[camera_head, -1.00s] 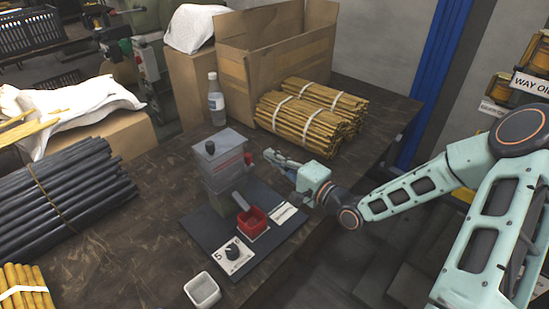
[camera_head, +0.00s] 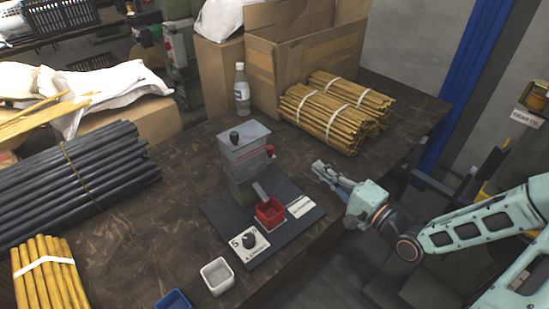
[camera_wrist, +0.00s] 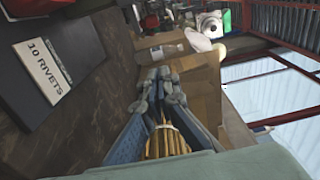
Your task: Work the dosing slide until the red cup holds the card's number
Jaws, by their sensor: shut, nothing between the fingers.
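The grey dosing unit (camera_head: 245,150) stands on a dark base plate (camera_head: 225,217), with a black knob (camera_head: 234,137) on top and a red knob (camera_head: 270,150) at its right side. A chute leads down to the red cup (camera_head: 269,211); its contents are too small to make out. The white card (camera_head: 301,206) lies right of the cup; in the wrist view the card (camera_wrist: 43,68) reads "10 RIVETS". My gripper (camera_head: 318,169) is shut and empty, right of the unit and apart from it. In the wrist view my gripper's fingers (camera_wrist: 162,84) show close together.
A plate with a black dial (camera_head: 249,241) sits at the base's front. A white cup (camera_head: 217,276) and a blue container (camera_head: 173,300) stand in front. Tied rod bundles (camera_head: 335,112), a bottle (camera_head: 241,90) and a cardboard box (camera_head: 310,55) are behind. Dark rods (camera_head: 70,185) lie left.

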